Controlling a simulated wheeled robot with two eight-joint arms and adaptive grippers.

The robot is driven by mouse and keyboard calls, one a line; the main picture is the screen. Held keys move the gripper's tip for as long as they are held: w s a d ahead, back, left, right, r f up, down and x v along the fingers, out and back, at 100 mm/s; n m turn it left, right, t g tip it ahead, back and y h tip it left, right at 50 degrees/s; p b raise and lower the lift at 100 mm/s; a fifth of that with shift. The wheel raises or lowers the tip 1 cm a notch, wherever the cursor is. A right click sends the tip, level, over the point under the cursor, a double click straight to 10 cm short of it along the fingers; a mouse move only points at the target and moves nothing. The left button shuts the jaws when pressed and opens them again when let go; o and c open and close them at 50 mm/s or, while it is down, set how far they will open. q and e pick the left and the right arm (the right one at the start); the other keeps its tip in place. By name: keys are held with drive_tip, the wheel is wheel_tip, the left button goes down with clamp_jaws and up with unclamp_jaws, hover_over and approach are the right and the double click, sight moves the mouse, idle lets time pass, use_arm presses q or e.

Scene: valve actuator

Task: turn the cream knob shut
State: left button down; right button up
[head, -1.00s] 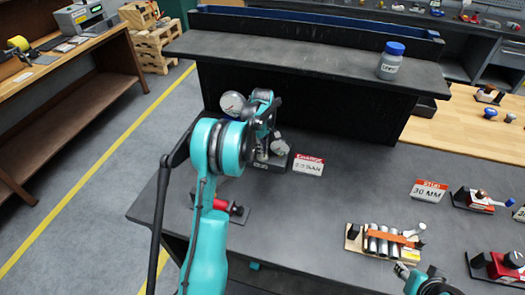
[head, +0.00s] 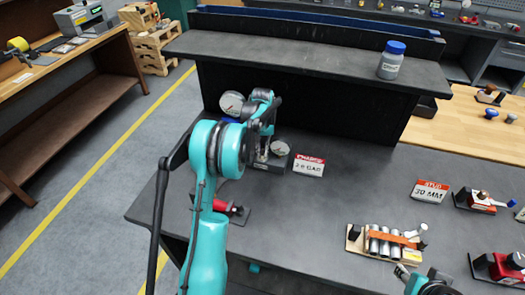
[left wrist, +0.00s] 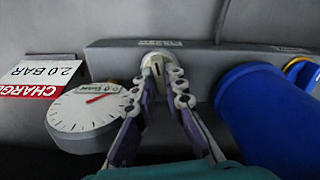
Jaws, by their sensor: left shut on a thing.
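The cream knob (left wrist: 157,62) shows in the left wrist view at the top middle, on the edge of a grey block (left wrist: 205,60). My left gripper (left wrist: 166,75) is shut on the knob, one finger on each side; the fingers cover part of it. In the head view my left gripper (head: 264,152) is over the dark block, and the knob is hidden there. A white round gauge (left wrist: 80,122) with a red needle sits left of the fingers. My right gripper (head: 405,273) only just shows at the bottom edge of the head view.
A red-and-white sign (head: 309,166) reading "CHARGE 2.0 BAR" stands right of the block. A blue cylinder (left wrist: 268,115) is close to the fingers' right. A rack of metal cylinders (head: 382,243) is at the front right. The table middle is clear.

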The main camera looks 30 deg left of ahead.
sight(263, 152)
use_arm(q)
drive_tip(key=shift+m, duration=1.2)
drive_tip(key=c, duration=1.6)
unclamp_jaws()
drive_tip(key=shift+r, duration=4.05)
